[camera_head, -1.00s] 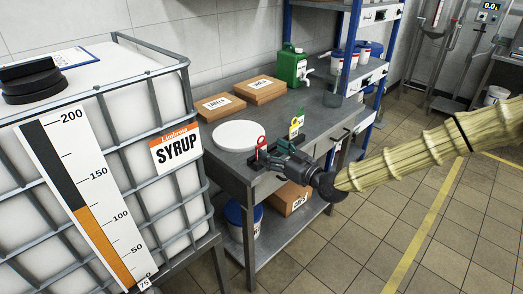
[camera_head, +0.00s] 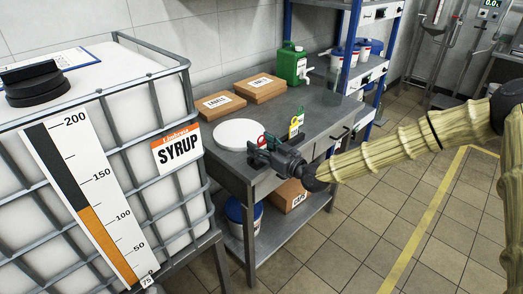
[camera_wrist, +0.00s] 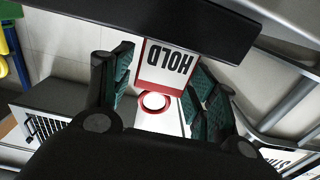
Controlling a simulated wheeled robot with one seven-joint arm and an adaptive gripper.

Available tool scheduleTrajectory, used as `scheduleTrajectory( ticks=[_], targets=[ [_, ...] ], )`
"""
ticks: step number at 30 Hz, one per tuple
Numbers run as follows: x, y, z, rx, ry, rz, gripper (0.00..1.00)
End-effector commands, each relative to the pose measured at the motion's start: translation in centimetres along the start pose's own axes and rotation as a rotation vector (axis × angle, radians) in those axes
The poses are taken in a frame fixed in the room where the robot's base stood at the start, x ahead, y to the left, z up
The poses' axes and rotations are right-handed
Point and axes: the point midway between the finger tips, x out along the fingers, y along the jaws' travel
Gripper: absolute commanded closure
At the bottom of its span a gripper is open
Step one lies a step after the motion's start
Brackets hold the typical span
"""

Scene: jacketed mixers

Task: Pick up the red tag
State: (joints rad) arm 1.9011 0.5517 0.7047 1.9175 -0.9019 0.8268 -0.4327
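The red tag (camera_wrist: 168,70) shows in the wrist view as a white card with a red border, the word HOLD and a red ring at one end. It lies in the gap between the two green-padded fingers of my gripper (camera_wrist: 165,92), which are spread apart. I cannot tell whether either pad touches it. In the head view my gripper (camera_head: 254,152) is at the near edge of the steel table, and only a bit of red (camera_head: 262,140) shows above the fingers; the rest of the tag is hidden.
A yellow tag (camera_head: 296,122) stands just behind my gripper. A white round plate (camera_head: 238,133) lies to its left. Boxes (camera_head: 260,89) and a green canister (camera_head: 291,64) are farther back on the table (camera_head: 325,115). A caged syrup tank (camera_head: 175,210) stands at left.

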Motion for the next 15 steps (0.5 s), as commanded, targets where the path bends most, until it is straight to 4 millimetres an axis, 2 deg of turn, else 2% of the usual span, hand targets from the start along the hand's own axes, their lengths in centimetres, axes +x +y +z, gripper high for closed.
scheduleTrajectory(
  ticks=[1,3,15],
  targets=[
    [-0.01,0.01,-0.01,0.000,0.000,0.000,0.58],
    [-0.02,0.01,-0.01,0.000,0.000,0.000,0.68],
    [-0.03,0.03,-0.13,0.000,0.000,0.000,0.68]
  ],
)
